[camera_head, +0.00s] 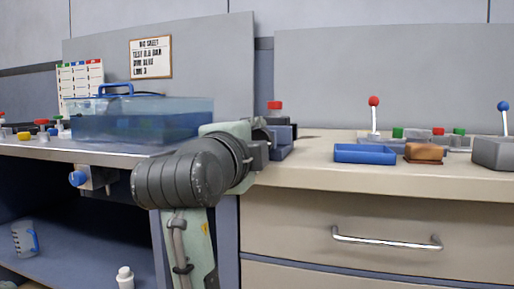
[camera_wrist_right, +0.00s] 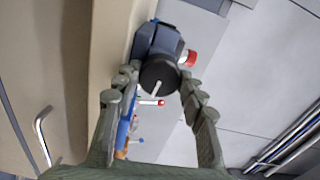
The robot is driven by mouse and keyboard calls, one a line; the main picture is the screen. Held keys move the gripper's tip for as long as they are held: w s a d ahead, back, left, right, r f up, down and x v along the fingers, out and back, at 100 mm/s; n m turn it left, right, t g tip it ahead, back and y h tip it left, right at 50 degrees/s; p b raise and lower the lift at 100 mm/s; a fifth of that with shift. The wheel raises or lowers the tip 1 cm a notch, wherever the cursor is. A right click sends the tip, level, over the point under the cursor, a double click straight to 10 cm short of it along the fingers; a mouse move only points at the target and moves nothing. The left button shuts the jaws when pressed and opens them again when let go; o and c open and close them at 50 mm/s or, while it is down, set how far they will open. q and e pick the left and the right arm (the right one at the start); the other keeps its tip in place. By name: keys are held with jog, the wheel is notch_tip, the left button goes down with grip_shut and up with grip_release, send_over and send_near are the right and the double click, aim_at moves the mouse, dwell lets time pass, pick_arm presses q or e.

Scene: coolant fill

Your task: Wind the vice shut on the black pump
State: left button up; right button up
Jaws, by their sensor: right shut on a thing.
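The blue-grey vice (camera_head: 285,137) stands on the left end of the right-hand bench, and it also shows in the right wrist view (camera_wrist_right: 157,38). A red cap (camera_head: 275,105) on a dark neck sticks up at the vice; it seems to top the black pump, whose body is mostly hidden. In the wrist view the red cap (camera_wrist_right: 188,58) is beside the vice body. A round black knob (camera_wrist_right: 157,76) with a pale line faces the wrist camera. My right gripper (camera_wrist_right: 159,80) is shut on this knob, one finger each side. My left gripper is out of view.
A blue tray (camera_head: 365,153), a brown block (camera_head: 424,152), a red-tipped lever (camera_head: 374,112) and a grey box (camera_head: 495,153) are on the bench to the right. A clear tank (camera_head: 140,122) stands on the left bench. A drawer handle (camera_head: 385,241) sticks out below.

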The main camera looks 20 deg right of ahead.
jog(key=shift+f+m+b, duration=0.1)
jog(key=shift+m+b, duration=0.55)
jog(key=shift+m, duration=1.65)
jog(key=o, duration=1.2)
jog(key=shift+c, duration=0.2)
jog(key=shift+s, duration=0.1)
jog(key=v, duration=0.8)
